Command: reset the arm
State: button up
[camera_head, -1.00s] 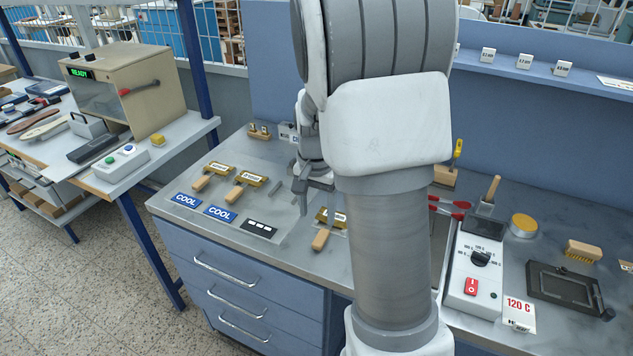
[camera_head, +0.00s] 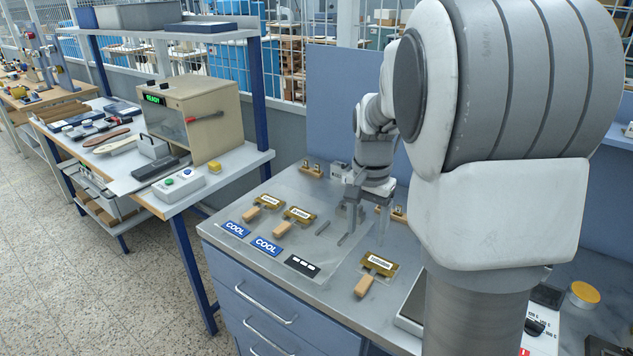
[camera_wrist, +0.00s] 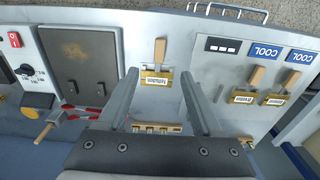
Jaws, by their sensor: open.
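My gripper (camera_head: 365,226) is open and empty, pointing down over the steel bench top (camera_head: 330,205). In the wrist view my gripper (camera_wrist: 159,72) shows its two fingers spread wide, with nothing between them. A brass tool with a wooden handle (camera_head: 378,264) lies below and in front of it; the wrist view frames this tool (camera_wrist: 157,79) between the fingers, apart from them. Two similar tools (camera_head: 268,202) and (camera_head: 298,215) lie to the left, behind blue COOL labels (camera_head: 266,246). My upper arm hides the bench's right part in the head view.
A beige oven marked READY (camera_head: 195,115) stands on a side table at left, with a button box (camera_head: 180,186) before it. The wrist view shows a dark plate (camera_wrist: 80,55) and red-handled pliers (camera_wrist: 85,112). A small wooden rack (camera_head: 312,170) stands at the bench's back.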

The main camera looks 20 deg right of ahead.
jog(key=s+a+r+n+t, duration=0.2)
jog(key=s+a+r+n, duration=0.2)
jog(key=s, duration=0.5)
jog(key=s+a+r+n+t, duration=0.3)
jog(key=s+a+n, duration=0.3)
jog(key=s, duration=0.3)
jog(key=shift+a+r, duration=0.5)
jog(key=shift+a, duration=0.4)
